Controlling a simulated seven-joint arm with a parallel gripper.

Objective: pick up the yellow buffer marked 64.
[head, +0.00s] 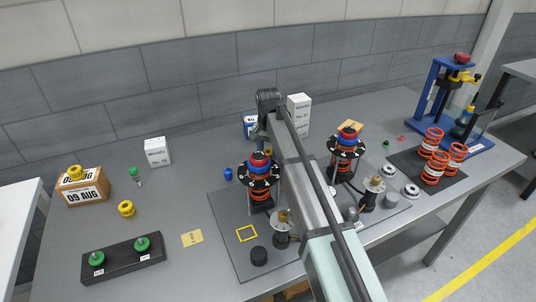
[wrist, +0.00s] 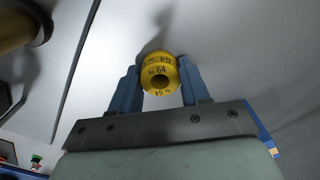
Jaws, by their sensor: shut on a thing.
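The yellow buffer marked 64 (wrist: 159,70) is between the two blue fingers of my gripper (wrist: 160,82) in the wrist view. The fingers press on its left and right sides, and its round end with a dark hole faces the camera. In the head view my gripper (head: 262,136) is behind the left spring assembly, partly hidden by my arm. A small yellow patch there may be the held buffer, but most of it is hidden. The grey surface lies behind the buffer in the wrist view; I cannot tell the gap to it.
Two other yellow buffers show: one on the cardboard box (head: 83,193), one on the table (head: 127,209). Spring assemblies (head: 260,175) (head: 345,150) stand close to my arm. White boxes (head: 157,152) (head: 299,108) stand at the back. The table's left front holds a black tray (head: 122,262).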

